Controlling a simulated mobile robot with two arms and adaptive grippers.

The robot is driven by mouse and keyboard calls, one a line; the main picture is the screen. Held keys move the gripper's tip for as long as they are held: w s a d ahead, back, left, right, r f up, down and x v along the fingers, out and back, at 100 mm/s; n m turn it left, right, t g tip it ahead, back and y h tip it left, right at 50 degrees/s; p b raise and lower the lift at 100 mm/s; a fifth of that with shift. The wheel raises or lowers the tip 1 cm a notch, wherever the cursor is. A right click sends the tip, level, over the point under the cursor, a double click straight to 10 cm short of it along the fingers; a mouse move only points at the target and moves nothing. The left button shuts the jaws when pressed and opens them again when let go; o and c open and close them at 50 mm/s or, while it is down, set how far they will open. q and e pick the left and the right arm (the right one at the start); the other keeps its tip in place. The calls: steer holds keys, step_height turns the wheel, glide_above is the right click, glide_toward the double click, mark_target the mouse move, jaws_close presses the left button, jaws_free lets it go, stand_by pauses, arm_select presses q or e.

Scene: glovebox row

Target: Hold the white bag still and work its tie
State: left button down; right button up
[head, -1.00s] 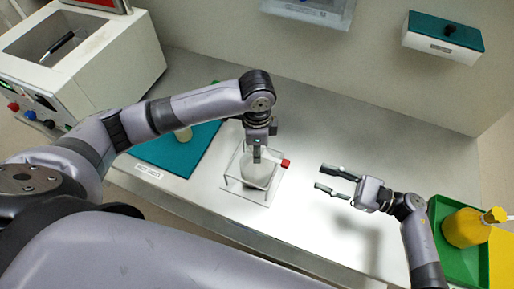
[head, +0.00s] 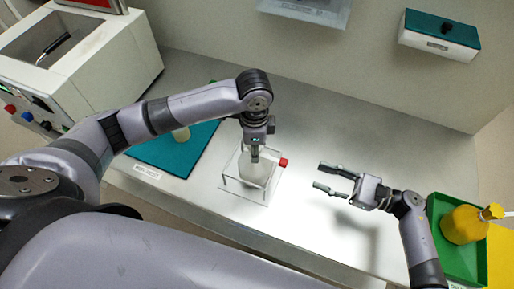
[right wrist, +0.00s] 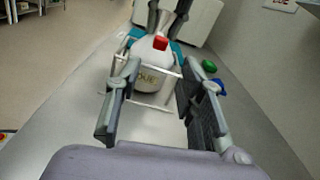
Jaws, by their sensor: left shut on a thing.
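The white bag (head: 255,174) stands upright inside a clear open frame (head: 243,193) on the bench. My left gripper (head: 255,154) comes down from above and is shut on the bag's gathered neck, which shows in the right wrist view (right wrist: 172,21). The red tie (head: 283,162) sticks out on the right of the neck; in the right wrist view it is a red block (right wrist: 160,43) in front of the bag. My right gripper (head: 326,177) is open and empty, to the right of the frame and apart from it. The bag's far side is hidden.
A yellow bag (head: 464,226) stands in a green tray (head: 438,209) at the right. A white machine (head: 115,70) is at the back left.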

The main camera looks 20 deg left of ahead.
mark_target(284, 161)
steer(key=shift+m, duration=0.7)
steer(key=a, duration=1.2)
steer(key=shift+r, duration=0.25)
steer(key=shift+d, duration=0.1)
steer(key=shift+c, duration=0.2)
jaws_close()
steer(key=shift+w, duration=0.1)
